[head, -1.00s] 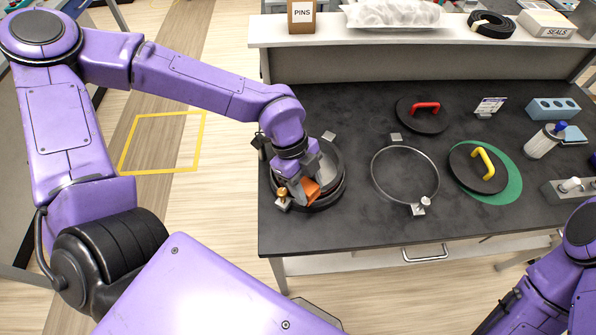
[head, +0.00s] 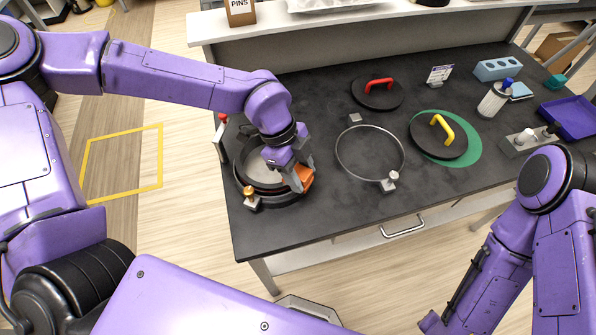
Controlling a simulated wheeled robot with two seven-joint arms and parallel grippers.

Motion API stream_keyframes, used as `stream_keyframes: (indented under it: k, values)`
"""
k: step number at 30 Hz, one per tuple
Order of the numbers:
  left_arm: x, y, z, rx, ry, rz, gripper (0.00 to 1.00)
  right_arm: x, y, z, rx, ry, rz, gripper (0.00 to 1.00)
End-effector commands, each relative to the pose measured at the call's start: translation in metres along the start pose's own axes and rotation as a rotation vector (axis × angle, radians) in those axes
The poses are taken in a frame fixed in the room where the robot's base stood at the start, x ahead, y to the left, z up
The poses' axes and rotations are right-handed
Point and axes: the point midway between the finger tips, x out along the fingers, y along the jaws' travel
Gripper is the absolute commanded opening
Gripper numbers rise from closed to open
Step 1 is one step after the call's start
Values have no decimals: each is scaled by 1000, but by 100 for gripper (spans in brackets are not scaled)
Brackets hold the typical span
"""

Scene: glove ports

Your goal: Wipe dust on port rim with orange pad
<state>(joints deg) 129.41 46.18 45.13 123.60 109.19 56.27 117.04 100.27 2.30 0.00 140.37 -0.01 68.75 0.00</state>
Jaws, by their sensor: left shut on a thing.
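My left gripper (head: 293,176) is shut on the orange pad (head: 304,177). It holds the pad at the right side of the black port rim (head: 243,187) on the left of the bench. The pad looks to be at or on the rim; the exact contact is hidden by the gripper. The port has a brass-topped clamp (head: 250,198) at its front left. No dust can be made out at this size. My right arm shows at the lower right, but its gripper is not in view.
A thin metal ring port (head: 340,167) lies right of the pad. A red-handled lid (head: 377,97) and a yellow-handled lid (head: 425,137) on a green mat (head: 473,152) lie further right. A canister (head: 492,103), a blue block (head: 497,69) and a purple tray (head: 575,120) stand at the right.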

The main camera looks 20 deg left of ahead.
Motion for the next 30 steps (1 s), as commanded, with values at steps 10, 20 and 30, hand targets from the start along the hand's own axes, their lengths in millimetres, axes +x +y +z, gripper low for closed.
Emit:
stream_keyframes:
  k: [10,20,30]
  values:
    - [-34,0,-14,1,0,-2,17,-30,3,-13,0,0,0,0]
    - [-57,0,-23,1,0,-1,17,-49,4,-20,0,0,0,0]
    - [-65,0,-27,1,0,-3,17,-52,5,-22,0,0,0,0]
